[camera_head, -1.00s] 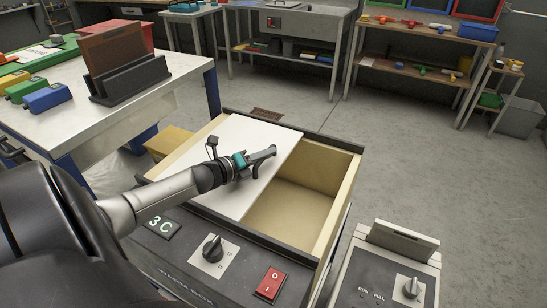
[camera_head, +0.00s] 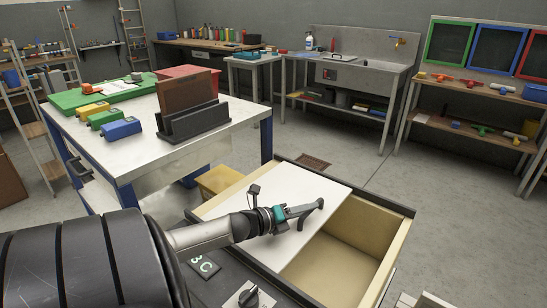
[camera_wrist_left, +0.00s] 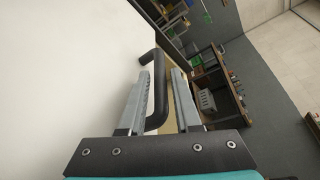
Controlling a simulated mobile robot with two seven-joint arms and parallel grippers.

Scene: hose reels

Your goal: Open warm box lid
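My left gripper (camera_head: 311,208) is over the lid at the handle. My right gripper is in neither current view.
A metal table (camera_head: 135,155) with a dark upright rack (camera_head: 193,122) and colored blocks stands left of the box. A yellow step-like block (camera_head: 220,180) is beside the box. A sink bench (camera_head: 360,72) and shelves line the back.

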